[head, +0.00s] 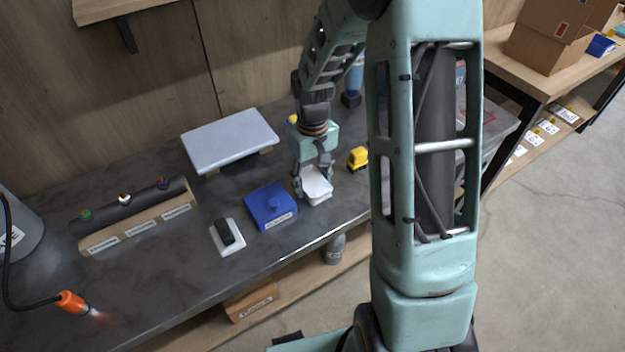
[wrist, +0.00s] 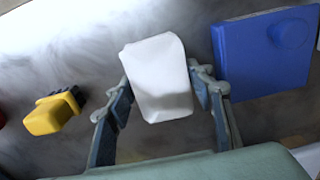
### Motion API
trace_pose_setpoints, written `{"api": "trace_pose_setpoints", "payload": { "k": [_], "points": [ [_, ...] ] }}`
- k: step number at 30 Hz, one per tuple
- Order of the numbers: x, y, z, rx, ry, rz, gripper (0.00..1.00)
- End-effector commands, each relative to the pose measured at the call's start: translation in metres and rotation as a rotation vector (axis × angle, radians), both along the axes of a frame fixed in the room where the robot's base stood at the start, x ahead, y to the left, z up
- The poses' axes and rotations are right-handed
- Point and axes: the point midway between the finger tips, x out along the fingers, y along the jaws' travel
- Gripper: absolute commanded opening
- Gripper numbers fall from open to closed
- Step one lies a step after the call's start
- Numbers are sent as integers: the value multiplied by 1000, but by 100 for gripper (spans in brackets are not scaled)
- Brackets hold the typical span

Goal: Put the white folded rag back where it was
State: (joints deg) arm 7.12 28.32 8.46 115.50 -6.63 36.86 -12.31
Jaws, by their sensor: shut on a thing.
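The white folded rag (head: 317,187) is between the fingers of my gripper (head: 314,180), over the dark worktop to the right of a blue box. In the wrist view the rag (wrist: 158,78) sits between both fingertips, and my gripper (wrist: 160,92) is shut on it. I cannot tell whether the rag touches the worktop or hangs just above it.
The blue lidded box (head: 270,205) stands close on the left. A yellow toy truck (head: 358,157) is close on the right. A raised pale board (head: 230,138), a black switch on a white plate (head: 227,236) and a dark bar with coloured knobs (head: 125,205) stand further left.

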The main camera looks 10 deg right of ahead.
Motion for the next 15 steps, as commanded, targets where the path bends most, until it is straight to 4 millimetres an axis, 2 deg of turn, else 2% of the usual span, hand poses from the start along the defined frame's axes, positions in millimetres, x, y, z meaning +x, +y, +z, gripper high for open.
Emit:
{"api": "trace_pose_setpoints", "payload": {
  "k": [3, 4, 8, 15],
  "points": [
    [0, 0, -4, 0, 0, 0, 25],
    [0, 0, -4, 0, 0, 0, 49],
    [0, 0, -3, 0, 0, 0, 64],
    [0, 0, -3, 0, 0, 0, 66]
  ]
}}
